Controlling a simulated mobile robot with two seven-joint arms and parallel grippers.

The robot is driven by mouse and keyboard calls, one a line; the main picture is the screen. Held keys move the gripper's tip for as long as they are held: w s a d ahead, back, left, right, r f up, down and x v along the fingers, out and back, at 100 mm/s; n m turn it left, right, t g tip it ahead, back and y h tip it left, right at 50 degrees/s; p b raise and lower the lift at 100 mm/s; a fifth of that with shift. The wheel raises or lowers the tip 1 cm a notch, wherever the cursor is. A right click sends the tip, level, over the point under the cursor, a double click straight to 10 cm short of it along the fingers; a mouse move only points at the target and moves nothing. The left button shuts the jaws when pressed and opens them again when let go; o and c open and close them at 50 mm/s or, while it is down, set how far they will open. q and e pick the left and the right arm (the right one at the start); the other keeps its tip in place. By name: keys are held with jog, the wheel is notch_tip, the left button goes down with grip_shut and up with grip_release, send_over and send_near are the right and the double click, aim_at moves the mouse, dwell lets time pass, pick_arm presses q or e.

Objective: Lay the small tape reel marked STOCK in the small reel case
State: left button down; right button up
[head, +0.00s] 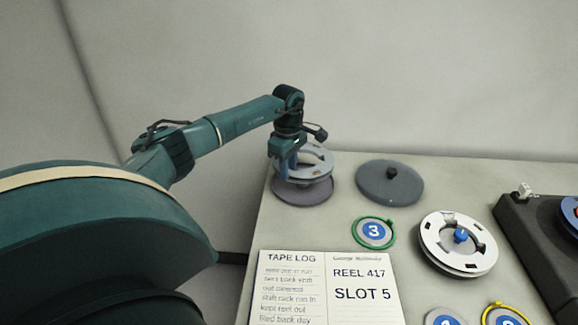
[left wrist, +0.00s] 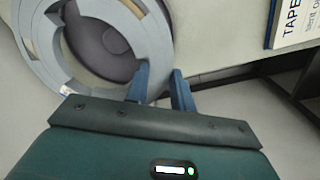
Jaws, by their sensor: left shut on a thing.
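My left gripper (head: 286,166) is shut on the rim of a light grey tape reel (head: 318,164) at the table's far left corner. The reel (left wrist: 40,52) also shows in the left wrist view, with the gripper's blue fingers (left wrist: 160,84) at its edge. No STOCK mark can be read on it. A dark grey round case base (head: 303,192) lies beneath the reel, partly covered by it. The base also shows through the reel's openings in the left wrist view (left wrist: 100,45). The reel appears just above the base; contact cannot be told. My right gripper is not in view.
A dark round lid with a knob (head: 375,185) lies right of the base. A green-ringed disc marked 3 (head: 374,232), a white reel with a blue hub (head: 442,236) and a dark machine (head: 530,245) stand nearer. The tape log (head: 310,290) lies in front.

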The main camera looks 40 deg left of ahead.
pick_arm(q)
jog(key=shift+d+f+b, duration=0.1)
jog(key=shift+f+b, duration=0.3)
jog(key=shift+f, duration=0.2)
jog(key=shift+f+b, duration=0.65)
jog(key=shift+f, duration=0.65)
jog(key=shift+f+b, duration=0.55)
jog(key=shift+b, duration=0.1)
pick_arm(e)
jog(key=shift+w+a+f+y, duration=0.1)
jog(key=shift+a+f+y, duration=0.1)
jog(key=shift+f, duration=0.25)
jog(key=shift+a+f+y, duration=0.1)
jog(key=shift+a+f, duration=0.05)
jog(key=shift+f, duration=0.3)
pick_arm(q)
jog(key=shift+r, duration=0.1)
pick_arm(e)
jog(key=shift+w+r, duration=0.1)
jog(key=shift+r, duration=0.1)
pick_arm(q)
jog(key=shift+f, duration=0.2)
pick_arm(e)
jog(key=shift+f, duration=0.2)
pick_arm(q)
jog(key=shift+f+b, duration=0.35)
jog(key=shift+f, duration=0.15)
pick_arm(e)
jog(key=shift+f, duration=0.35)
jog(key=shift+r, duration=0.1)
